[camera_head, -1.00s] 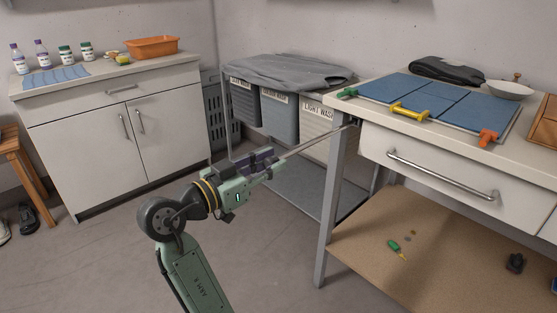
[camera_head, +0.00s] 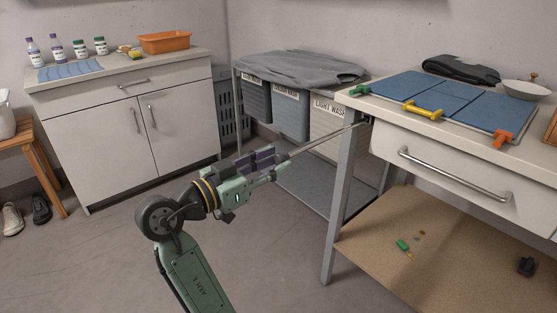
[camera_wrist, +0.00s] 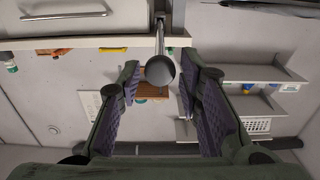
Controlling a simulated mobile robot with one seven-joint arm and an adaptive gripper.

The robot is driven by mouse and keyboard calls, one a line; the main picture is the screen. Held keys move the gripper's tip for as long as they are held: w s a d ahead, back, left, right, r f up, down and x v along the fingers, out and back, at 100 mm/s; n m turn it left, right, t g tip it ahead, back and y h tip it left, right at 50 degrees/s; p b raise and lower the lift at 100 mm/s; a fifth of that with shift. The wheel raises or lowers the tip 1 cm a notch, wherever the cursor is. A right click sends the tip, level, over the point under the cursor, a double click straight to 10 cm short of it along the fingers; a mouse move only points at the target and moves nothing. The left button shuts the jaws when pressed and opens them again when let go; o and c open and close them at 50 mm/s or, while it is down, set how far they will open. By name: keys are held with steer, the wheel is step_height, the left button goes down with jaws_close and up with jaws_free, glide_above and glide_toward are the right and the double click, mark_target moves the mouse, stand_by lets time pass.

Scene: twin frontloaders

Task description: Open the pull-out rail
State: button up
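The pull-out rail (camera_head: 325,138) is a thin metal rod standing out from the left end of the worktop, beside the table's corner leg. It slopes down toward my gripper (camera_head: 268,162). In the wrist view the rail's round, dark grey end (camera_wrist: 160,70) sits between the two purple-padded fingers of my gripper (camera_wrist: 159,78), near their tips. The fingers are apart, with a visible gap on each side of the rail end, so my gripper is open around it. In the head view the fingers partly hide the rail's end.
The table's grey leg (camera_head: 345,200) stands close to the right of the arm. Labelled laundry bins (camera_head: 291,115) stand behind the rail under a grey cloth (camera_head: 300,68). A drawer handle (camera_head: 455,176) juts from the table front.

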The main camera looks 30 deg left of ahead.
steer(key=v, duration=1)
